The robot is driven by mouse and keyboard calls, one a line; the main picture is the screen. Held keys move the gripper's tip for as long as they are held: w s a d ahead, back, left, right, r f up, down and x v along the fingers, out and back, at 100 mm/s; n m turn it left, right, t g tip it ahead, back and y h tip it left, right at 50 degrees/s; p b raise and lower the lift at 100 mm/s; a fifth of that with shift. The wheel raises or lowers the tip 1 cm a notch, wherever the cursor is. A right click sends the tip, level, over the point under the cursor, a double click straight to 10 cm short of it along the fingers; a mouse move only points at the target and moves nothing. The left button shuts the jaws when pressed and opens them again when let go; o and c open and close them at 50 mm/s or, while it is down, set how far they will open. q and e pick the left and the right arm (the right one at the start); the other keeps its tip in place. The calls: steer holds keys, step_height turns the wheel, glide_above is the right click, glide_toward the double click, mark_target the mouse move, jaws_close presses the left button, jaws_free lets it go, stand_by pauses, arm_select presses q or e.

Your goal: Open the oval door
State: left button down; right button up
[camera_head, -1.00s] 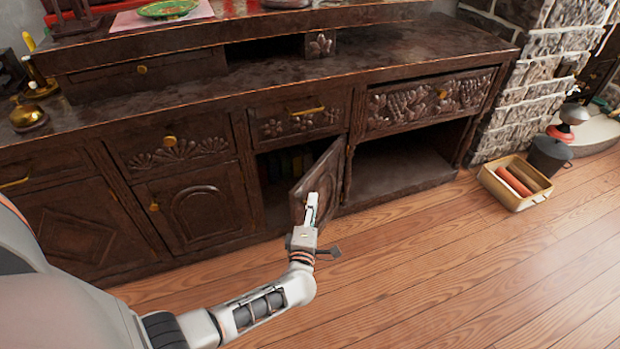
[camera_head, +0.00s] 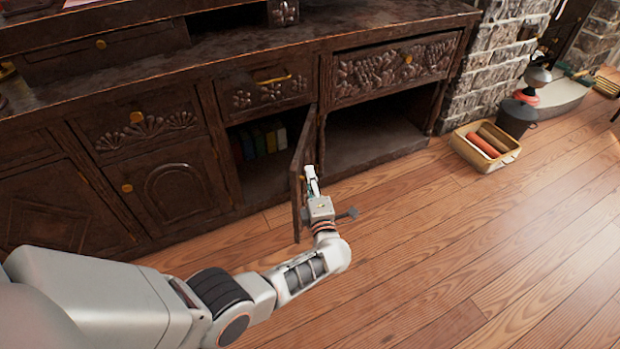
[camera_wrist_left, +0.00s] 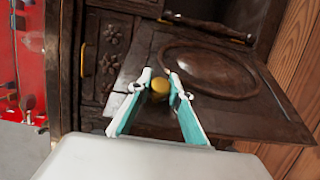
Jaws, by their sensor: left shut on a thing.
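The oval door (camera_head: 299,185) of the dark wooden sideboard stands swung well out from its cabinet, almost edge-on in the head view. In the left wrist view its face shows a carved oval panel (camera_wrist_left: 210,69). My left gripper (camera_head: 312,180) is at the door's free side. In the left wrist view, the gripper's two teal-lined fingers (camera_wrist_left: 160,88) are on either side of the door's round brass knob (camera_wrist_left: 160,86), shut on it. Books (camera_head: 262,141) show inside the opened compartment. My right gripper is not in view.
An arched door (camera_head: 178,196) on the left is closed. An open shelf bay (camera_head: 375,135) lies right of the oval door. A basket with rolls (camera_head: 485,145) and a dark bucket (camera_head: 516,119) stand by the brick wall. The wooden floor (camera_head: 430,240) in front is clear.

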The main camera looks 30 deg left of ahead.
arm_select(q)
steer(key=shift+s+f, duration=0.15)
steer(key=c, duration=2)
jaws_free()
steer(key=shift+o, duration=0.8)
steer(key=shift+d, duration=0.1)
